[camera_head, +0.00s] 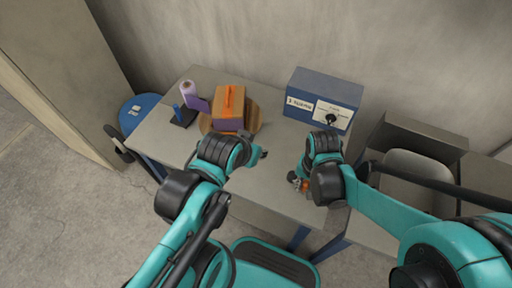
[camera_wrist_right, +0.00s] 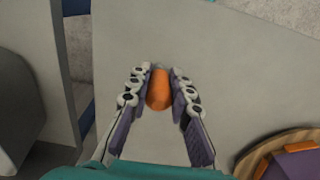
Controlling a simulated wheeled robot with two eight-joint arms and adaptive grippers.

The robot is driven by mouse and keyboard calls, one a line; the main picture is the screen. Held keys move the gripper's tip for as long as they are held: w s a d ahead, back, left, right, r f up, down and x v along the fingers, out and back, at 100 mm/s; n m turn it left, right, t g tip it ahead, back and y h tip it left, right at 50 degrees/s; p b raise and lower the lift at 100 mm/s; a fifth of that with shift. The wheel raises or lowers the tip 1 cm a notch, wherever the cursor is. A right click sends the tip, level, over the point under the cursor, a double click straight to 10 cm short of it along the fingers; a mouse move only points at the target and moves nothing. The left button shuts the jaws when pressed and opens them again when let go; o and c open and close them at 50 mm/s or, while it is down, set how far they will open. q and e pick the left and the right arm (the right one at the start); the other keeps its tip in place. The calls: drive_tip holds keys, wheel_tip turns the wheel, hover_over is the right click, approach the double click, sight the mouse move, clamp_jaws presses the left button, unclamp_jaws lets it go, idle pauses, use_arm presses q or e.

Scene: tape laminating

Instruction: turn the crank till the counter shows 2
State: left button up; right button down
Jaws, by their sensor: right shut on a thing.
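My right gripper (camera_head: 299,184) is low over the front of the grey table. In the right wrist view its fingers (camera_wrist_right: 159,92) are shut on an orange rounded knob (camera_wrist_right: 158,90). I cannot tell whether the knob belongs to a crank. A blue box (camera_head: 312,85) stands at the back right of the table, with a white panel (camera_head: 335,111) and a black knob on it. Its small lettering and any counter reading are too small to read. My left gripper (camera_head: 262,154) is over the middle of the table, mostly hidden by its own wrist.
A brown and purple box with an orange strip (camera_head: 229,102) sits on a round wooden board (camera_head: 254,112). A purple roll (camera_head: 188,88) stands on the left by a black stand (camera_head: 183,118).

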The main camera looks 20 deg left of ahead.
drive_tip(key=shift+w, duration=0.25)
drive_tip(key=shift+w+d, duration=0.25)
drive_tip(key=shift+w, duration=0.5)
drive_tip(key=shift+w+d, duration=0.2)
drive_tip(key=shift+w, duration=0.55)
drive_tip(key=shift+s, duration=0.1)
drive_tip(key=shift+w+a, duration=0.2)
drive_tip(key=shift+w, duration=0.9)
drive_tip(key=shift+w+a+b, duration=0.2)
drive_tip(key=shift+w+b, duration=0.1)
drive_tip(key=shift+w, duration=0.2)
unclamp_jaws()
